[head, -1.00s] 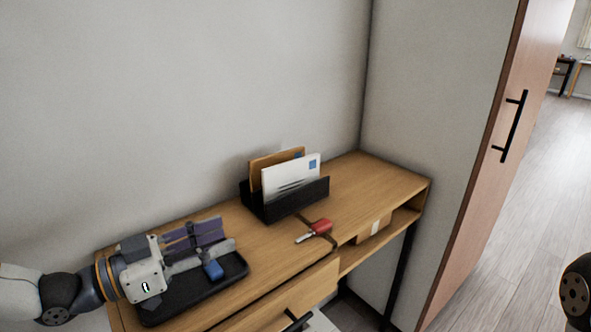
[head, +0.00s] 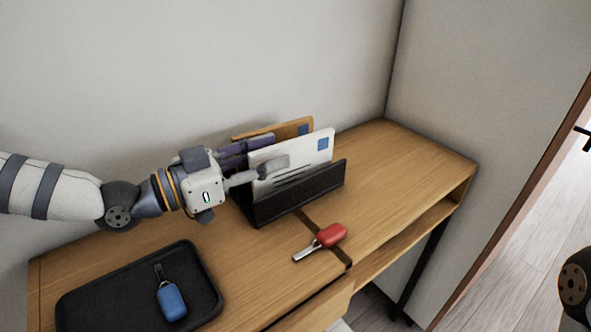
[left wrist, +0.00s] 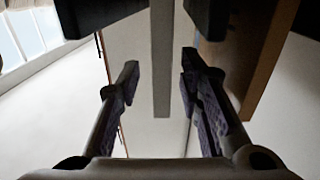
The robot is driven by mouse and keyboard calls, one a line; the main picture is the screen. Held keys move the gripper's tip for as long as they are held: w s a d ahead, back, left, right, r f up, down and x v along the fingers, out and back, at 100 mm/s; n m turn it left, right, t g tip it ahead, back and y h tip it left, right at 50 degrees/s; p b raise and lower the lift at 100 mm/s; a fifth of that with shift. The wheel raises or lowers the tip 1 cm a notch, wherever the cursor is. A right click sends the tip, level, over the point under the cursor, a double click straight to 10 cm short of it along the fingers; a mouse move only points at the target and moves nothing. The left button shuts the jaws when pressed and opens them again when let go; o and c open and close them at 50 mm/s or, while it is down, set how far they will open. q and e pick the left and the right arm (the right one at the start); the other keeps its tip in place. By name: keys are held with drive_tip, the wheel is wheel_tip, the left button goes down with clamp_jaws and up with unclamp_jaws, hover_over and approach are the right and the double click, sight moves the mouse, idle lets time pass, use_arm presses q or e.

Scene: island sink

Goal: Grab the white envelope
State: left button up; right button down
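The white envelope (head: 308,155) with a blue stamp stands upright in a black letter holder (head: 300,193) on the wooden desk. A brown envelope (head: 294,127) stands behind it. My left gripper (head: 272,151) is at the envelope's left part, one finger in front of it and the other behind, between the two envelopes. In the left wrist view, the gripper (left wrist: 160,88) is open, and a pale thin edge, apparently the white envelope (left wrist: 161,60), lies between the fingers with gaps on both sides. My right gripper is not in view.
A red key fob (head: 331,235) lies on the desk (head: 400,180) in front of the holder. A black tray (head: 205,275) with a blue key fob (head: 171,301) is at the front left. The wall is close behind; the desk's right part is clear.

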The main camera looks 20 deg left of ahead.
sight(286, 150)
use_arm(q)
drive_tip(key=x, duration=0.3)
drive_tip(key=shift+w+d+f, duration=0.1)
drive_tip(key=shift+w+d, duration=0.2)
clamp_jaws()
